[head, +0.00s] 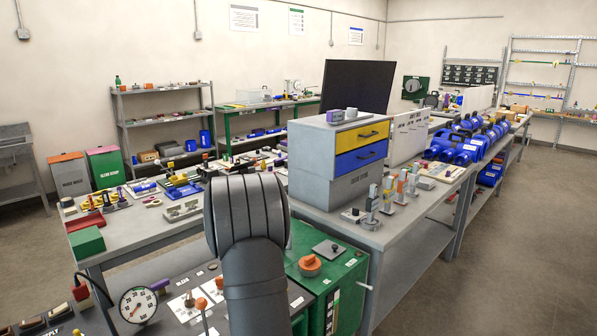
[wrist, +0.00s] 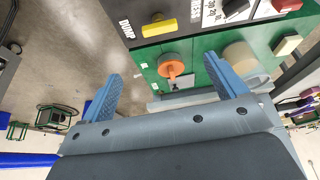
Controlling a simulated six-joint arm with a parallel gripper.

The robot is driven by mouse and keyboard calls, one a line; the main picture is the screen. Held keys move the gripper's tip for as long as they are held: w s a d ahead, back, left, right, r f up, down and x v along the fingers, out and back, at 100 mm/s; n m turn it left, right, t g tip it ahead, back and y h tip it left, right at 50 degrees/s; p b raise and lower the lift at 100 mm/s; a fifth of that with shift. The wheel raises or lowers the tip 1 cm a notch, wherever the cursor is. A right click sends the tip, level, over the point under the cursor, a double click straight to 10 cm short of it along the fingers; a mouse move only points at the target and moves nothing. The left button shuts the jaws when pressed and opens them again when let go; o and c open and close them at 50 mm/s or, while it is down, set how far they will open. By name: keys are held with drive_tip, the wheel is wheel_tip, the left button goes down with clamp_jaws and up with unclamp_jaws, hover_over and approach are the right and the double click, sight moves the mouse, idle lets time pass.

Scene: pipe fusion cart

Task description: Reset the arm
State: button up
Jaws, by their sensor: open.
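My gripper (wrist: 160,85) is open in the wrist view, its two blue fingers spread wide with nothing between them. Beyond the fingers is a green panel (wrist: 196,62) with an orange knob (wrist: 171,66) that shows between the fingertips. I cannot tell how far the fingertips are from the panel. In the head view my grey arm rises at the bottom middle and hides part of the bench; the gripper itself is not visible there.
A green cabinet (head: 345,262) with an orange knob (head: 310,264) stands right of my arm. A dial gauge (head: 138,304) is at lower left. A drawer unit (head: 338,160) stands on the grey bench behind. Open floor (head: 480,270) lies at right.

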drive_tip(key=x, duration=1.6)
drive_tip(key=shift+d+f, duration=0.1)
drive_tip(key=n+y, duration=0.1)
drive_tip(key=n, duration=0.2)
drive_tip(key=shift+t, duration=0.4)
drive_tip(key=shift+d+n+y, duration=0.1)
drive_tip(key=shift+n+y, duration=0.4)
drive_tip(key=shift+n, duration=0.9)
drive_tip(key=shift+d+n+y, duration=0.1)
drive_tip(key=shift+n+y, duration=0.4)
drive_tip(key=shift+n, duration=0.9)
drive_tip(key=shift+d+n+y, duration=0.1)
drive_tip(key=shift+n+y, duration=0.7)
drive_tip(key=shift+n, duration=1.2)
drive_tip(key=shift+w+n+g+y, duration=0.1)
drive_tip(key=shift+n+g+y, duration=0.45)
drive_tip(key=shift+n, duration=1.65)
drive_tip(key=shift+d, duration=0.1)
drive_tip(key=shift+t, duration=0.25)
drive_tip(key=shift+m+t+h, duration=0.25)
drive_tip(key=shift+m+h, duration=0.25)
drive_tip(key=shift+m, duration=1.1)
drive_tip(key=shift+m+t+h, duration=0.25)
drive_tip(key=shift+m+h, duration=0.2)
drive_tip(key=shift+m, duration=1.15)
